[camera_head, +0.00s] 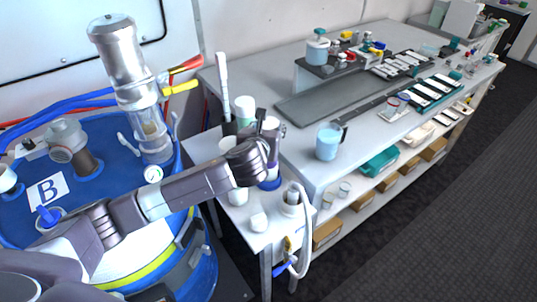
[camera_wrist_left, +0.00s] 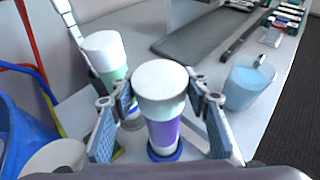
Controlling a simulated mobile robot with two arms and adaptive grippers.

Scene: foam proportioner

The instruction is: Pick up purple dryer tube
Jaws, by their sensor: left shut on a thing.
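The purple dryer tube (camera_wrist_left: 165,134) stands upright in the middle of the left wrist view, with a white cap, a pale green band below it, a purple body and a blue base. The gripper hides part of the tube in the head view. My right gripper is not in view.
A green tube (camera_wrist_left: 110,67) with a white cap stands close behind on the left. A beaker of blue liquid (camera_head: 328,141) stands on the long bench to the right. A white bottle with a hose (camera_head: 291,197) stands near the front. A blue drum (camera_head: 105,200) is at left.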

